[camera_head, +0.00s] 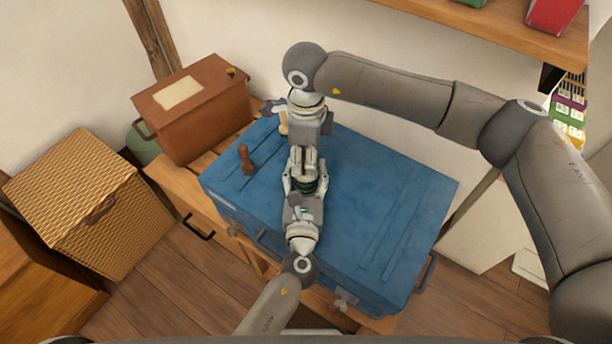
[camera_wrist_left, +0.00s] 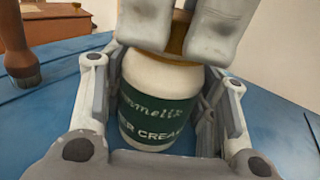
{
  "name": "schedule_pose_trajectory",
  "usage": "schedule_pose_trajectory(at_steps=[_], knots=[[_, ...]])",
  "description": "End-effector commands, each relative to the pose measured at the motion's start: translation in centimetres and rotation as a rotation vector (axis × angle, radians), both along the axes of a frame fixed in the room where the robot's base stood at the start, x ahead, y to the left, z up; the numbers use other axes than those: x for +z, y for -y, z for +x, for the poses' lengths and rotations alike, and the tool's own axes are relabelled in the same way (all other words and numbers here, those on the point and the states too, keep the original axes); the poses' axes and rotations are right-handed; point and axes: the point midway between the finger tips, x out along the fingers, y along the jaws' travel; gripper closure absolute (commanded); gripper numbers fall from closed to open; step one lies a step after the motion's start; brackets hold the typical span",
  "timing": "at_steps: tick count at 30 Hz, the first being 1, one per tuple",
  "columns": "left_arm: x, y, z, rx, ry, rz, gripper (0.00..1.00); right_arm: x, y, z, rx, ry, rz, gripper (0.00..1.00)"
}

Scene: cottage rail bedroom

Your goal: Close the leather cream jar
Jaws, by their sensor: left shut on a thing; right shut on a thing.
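The leather cream jar (camera_wrist_left: 155,110), cream-white with a dark green label, stands upright on the blue trunk (camera_head: 385,205); in the head view the jar (camera_head: 304,186) is mostly hidden. My left gripper (camera_head: 305,185), coming from below, is shut around the jar's body, one finger on each side in the left wrist view. My right gripper (camera_head: 304,163) comes from the far side and is shut on the brown-gold lid (camera_wrist_left: 177,42) at the jar's top. Its fingertips cover most of the lid, so how it is seated cannot be told.
A brown wooden-handled brush (camera_head: 245,158) stands on the trunk, left of the jar. A brown box (camera_head: 195,110) stands at the back left, with a wicker basket (camera_head: 90,205) further left. A shelf (camera_head: 480,25) overhangs at upper right. The trunk's right side is clear.

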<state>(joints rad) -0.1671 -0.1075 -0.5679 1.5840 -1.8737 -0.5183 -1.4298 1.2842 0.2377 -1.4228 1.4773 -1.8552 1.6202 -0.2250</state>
Motion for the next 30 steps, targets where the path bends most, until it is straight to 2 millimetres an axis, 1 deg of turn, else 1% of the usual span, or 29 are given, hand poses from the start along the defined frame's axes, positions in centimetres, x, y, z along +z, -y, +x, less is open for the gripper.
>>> schedule_pose_trajectory(at_steps=[9,18,19,23,24,30], knots=[[0.01,-0.01,0.01,0.0,0.0,0.0,1.0,-0.06,-0.06,-0.05,-0.518,-0.001,0.001,0.82],[0.01,0.0,0.01,0.0,0.0,0.0,1.0,-0.05,-0.05,-0.03,-0.986,0.0,0.0,0.82],[0.01,0.0,0.01,0.0,0.0,0.0,1.0,-0.05,-0.05,-0.02,-1.021,0.0,0.001,0.82],[0.01,0.0,0.01,0.0,0.0,0.0,1.0,-0.04,-0.05,0.0,-1.02,0.0,0.001,0.82],[0.01,0.01,0.01,0.0,0.0,0.0,1.0,-0.04,-0.05,0.0,-1.019,0.0,0.001,0.52],[0.01,0.01,0.0,0.0,0.0,0.0,1.0,-0.04,-0.04,0.0,-1.018,0.0,0.001,0.28]])
